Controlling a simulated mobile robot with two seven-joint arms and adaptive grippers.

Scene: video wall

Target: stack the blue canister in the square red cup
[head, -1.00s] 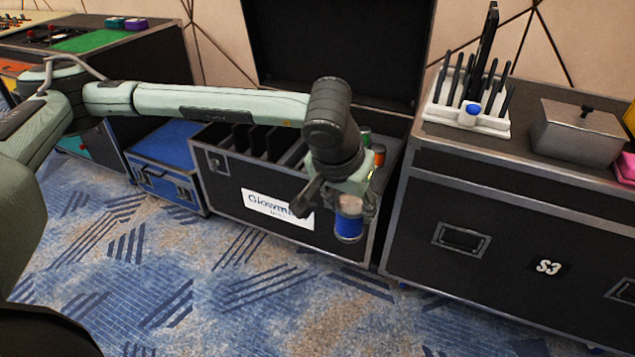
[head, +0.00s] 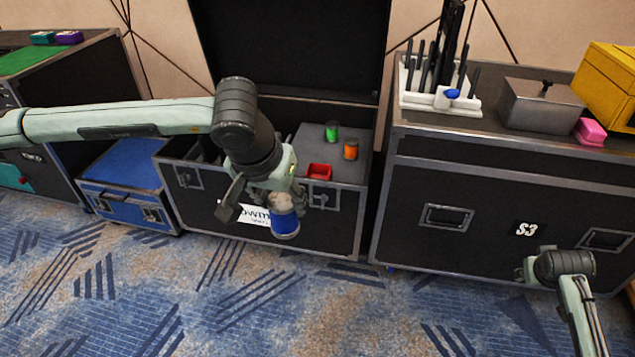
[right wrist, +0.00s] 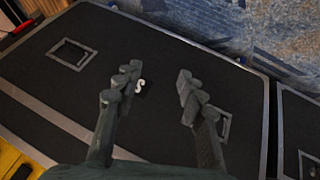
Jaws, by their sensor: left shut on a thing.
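The blue canister (head: 286,224) is held by my left gripper (head: 275,201) in the head view, in front of the open black case and above the carpet. The gripper is shut on the canister's upper part and hides some of it. The square red cup (head: 319,171) stands on the grey top inside the open case, up and to the right of the canister, apart from it. My right arm (head: 565,272) shows at the lower right of the head view. In the right wrist view my right gripper (right wrist: 156,82) is open, its fingers apart with nothing between them.
The case's front edge lies between the held canister and the cup. A black case marked S3 (head: 480,215) stands at the right, bearing a metal box (head: 548,106) and a white rack.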

